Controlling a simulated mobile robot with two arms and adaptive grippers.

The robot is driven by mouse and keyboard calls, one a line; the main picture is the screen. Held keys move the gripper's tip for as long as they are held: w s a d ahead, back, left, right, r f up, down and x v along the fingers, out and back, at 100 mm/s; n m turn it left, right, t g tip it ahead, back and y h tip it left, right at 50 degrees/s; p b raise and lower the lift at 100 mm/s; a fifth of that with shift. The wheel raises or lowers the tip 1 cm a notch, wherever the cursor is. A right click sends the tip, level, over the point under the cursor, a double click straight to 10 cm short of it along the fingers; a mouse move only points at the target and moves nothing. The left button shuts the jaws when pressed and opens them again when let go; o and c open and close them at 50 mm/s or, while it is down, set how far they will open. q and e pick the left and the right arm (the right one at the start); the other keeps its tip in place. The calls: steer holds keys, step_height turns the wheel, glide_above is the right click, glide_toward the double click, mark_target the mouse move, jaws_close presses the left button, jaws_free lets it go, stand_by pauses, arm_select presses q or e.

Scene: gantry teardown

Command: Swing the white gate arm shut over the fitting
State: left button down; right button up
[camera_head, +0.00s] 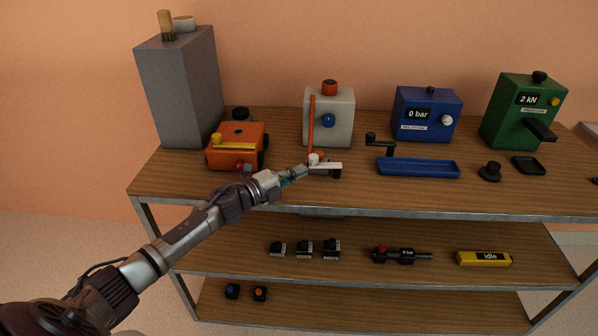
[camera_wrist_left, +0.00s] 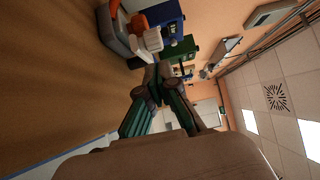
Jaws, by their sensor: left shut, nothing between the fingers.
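The white gate arm (camera_head: 324,166) is a small pale bar near the front edge of the top shelf, on a low dark mount. It also shows in the left wrist view (camera_wrist_left: 152,41). An orange part (camera_head: 318,155), perhaps the fitting, sits just behind it; the wrist view shows orange (camera_wrist_left: 136,26) beside the white piece, over a grey base. I cannot tell the arm's exact angle over the fitting. My left gripper (camera_head: 304,171) is shut and empty, its tips just left of the white arm; contact is unclear. My right gripper is not in view.
An orange box (camera_head: 235,153) stands left of my gripper, a white box with an orange lever (camera_head: 343,125) behind it. A blue tray (camera_head: 418,169) and a crank handle (camera_head: 381,143) lie to the right. Blue (camera_head: 427,114) and green (camera_head: 517,112) boxes stand farther right.

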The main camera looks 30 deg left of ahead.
arm_select(q)
steer(key=v, duration=0.3)
steer(key=shift+d+r+b, duration=0.1)
steer(key=shift+d+b, duration=0.05)
steer(key=shift+b, duration=0.15)
steer(key=shift+s+a+f+b, duration=0.15)
steer(key=shift+s+a+f, duration=0.15)
steer(key=shift+a, duration=0.2)
steer(key=shift+s+a+f+b, duration=0.2)
steer(key=shift+s+a, duration=0.1)
steer(key=shift+a, duration=0.2)
steer(key=v, duration=0.4)
steer(key=n+t+y+p, duration=0.1)
steer(key=n+t+y, duration=0.1)
steer(key=n+y, duration=0.7)
glide_toward(312, 162)
steer(key=w+m+y, duration=0.1)
steer(key=w, duration=0.2)
steer(key=w+y+p, duration=0.1)
steer(key=w, duration=0.3)
steer(key=shift+a+r+m, duration=0.1)
steer(key=shift+r+m, duration=0.05)
steer(key=shift+m, duration=0.25)
steer(key=shift+w, duration=0.2)
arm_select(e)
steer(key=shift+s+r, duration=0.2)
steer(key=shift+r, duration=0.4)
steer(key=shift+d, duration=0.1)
